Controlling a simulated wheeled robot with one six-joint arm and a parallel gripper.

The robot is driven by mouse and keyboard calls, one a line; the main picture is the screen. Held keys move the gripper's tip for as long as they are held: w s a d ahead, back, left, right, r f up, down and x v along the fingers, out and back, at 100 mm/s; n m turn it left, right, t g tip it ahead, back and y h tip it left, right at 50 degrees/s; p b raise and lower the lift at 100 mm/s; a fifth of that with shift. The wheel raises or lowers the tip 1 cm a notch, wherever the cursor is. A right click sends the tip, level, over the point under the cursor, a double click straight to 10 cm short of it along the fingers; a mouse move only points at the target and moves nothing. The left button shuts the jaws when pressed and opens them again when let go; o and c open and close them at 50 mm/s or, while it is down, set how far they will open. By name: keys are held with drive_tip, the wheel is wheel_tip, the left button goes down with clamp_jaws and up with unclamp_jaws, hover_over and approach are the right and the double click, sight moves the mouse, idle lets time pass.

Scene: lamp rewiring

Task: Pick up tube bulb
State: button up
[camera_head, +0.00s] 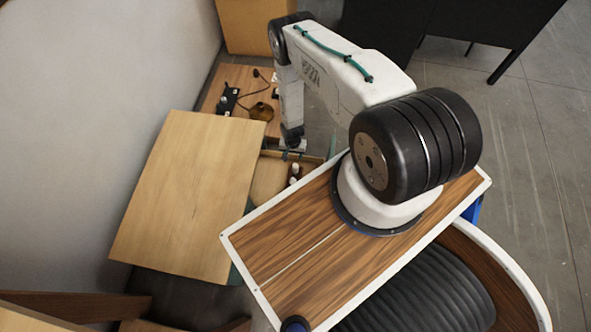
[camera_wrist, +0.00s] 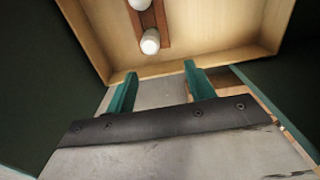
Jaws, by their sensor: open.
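Two white bulbs lie on a reddish-brown holder in an open wooden drawer. In the wrist view, the nearer bulb (camera_wrist: 150,42) shows a rounded end, and the farther bulb (camera_wrist: 138,3) is cut by the top edge. I cannot tell which is the tube bulb. They show small in the head view, one bulb (camera_head: 295,169) behind the other (camera_head: 292,181). My gripper (camera_wrist: 160,70) is open, its two teal fingers apart with nothing between them. The fingers are at the drawer's near wall, short of the bulbs. In the head view my gripper (camera_head: 292,154) hangs at the drawer's far end.
The drawer (camera_wrist: 225,57) has raised walls around the holder (camera_wrist: 163,25). A pale wooden top (camera_head: 185,195) stands left of the drawer. A brown table (camera_head: 235,78) behind carries a black device (camera_head: 228,99), a brass lamp base (camera_head: 261,112) and a cord. Dark furniture stands at the back right.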

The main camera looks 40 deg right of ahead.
sight(295, 166)
drive_tip(key=f, duration=0.1)
drive_tip(key=s+f, duration=0.2)
drive_tip(key=f, duration=0.1)
drive_tip(key=shift+a, duration=0.15)
drive_tip(key=shift+f, duration=2.9)
drive_tip(key=c, duration=1)
